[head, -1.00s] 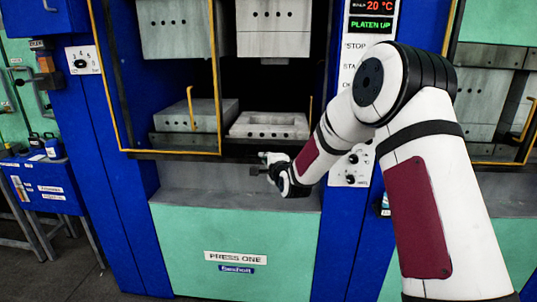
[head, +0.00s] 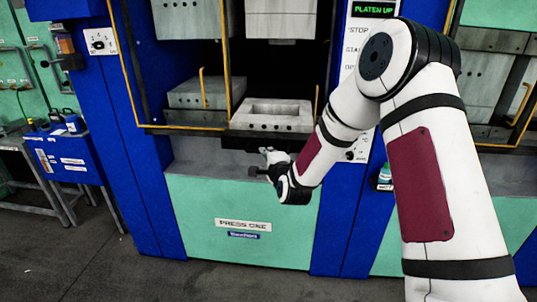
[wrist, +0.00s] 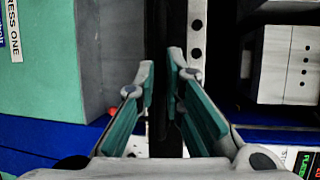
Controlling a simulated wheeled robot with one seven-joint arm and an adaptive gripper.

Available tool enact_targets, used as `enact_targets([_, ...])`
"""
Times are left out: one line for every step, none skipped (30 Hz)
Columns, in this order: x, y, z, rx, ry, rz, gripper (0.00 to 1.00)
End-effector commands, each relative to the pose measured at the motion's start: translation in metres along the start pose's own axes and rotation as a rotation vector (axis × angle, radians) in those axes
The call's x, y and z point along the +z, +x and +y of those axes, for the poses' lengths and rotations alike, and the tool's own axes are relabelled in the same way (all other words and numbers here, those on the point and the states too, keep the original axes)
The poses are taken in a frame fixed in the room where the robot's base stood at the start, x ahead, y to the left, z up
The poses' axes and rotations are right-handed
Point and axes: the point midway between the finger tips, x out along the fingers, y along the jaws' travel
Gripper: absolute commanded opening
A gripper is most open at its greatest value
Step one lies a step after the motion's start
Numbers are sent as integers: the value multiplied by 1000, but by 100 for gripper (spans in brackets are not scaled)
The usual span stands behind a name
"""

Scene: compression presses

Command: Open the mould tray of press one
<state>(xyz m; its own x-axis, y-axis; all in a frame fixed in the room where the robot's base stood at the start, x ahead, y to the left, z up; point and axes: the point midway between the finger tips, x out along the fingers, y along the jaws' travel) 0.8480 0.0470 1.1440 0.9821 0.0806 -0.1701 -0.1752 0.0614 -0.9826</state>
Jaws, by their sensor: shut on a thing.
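The mould tray (head: 245,121) of press one is a grey slab with a rectangular cavity and a row of holes in its front. It stands forward of the grey block beside it. My gripper (head: 262,162) is in front of and below the tray, shut on a dark bar, which looks like the tray's handle. In the wrist view my fingers (wrist: 162,70) stand on both sides of this dark bar (wrist: 160,110). The tray's holed front edge (wrist: 197,45) shows just right of the fingers. How the bar joins the tray is hidden.
Yellow guard frames (head: 229,45) border the press opening. The upper platen block (head: 280,18) hangs above the tray with a gap, and the display reads PLATEN UP (head: 373,9). A blue cart (head: 72,155) stands at left. The floor in front is clear.

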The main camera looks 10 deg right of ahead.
Motion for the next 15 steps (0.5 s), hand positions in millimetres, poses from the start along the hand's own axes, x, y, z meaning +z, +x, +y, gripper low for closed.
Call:
enact_targets([9, 0, 11, 25, 3, -17, 0])
enact_targets([9, 0, 11, 25, 3, -17, 0])
enact_targets([9, 0, 11, 26, 3, -17, 16])
enact_targets([9, 0, 11, 26, 3, -17, 23])
enact_targets([8, 0, 11, 25, 2, -17, 30])
enact_targets([8, 0, 10, 24, 2, -15, 30])
enact_targets([7, 0, 10, 22, 2, -14, 30])
enact_targets([6, 0, 9, 21, 2, -13, 30])
enact_targets([6, 0, 8, 19, 2, -12, 30])
enact_targets([5, 0, 8, 18, 2, -11, 30])
enact_targets([5, 0, 7, 17, 1, -10, 30])
enact_targets([4, 0, 6, 16, 1, -9, 30])
enact_targets([4, 0, 6, 15, 1, -8, 30])
enact_targets([4, 0, 6, 15, 1, -8, 30])
enact_targets([3, 0, 5, 14, 1, -7, 30])
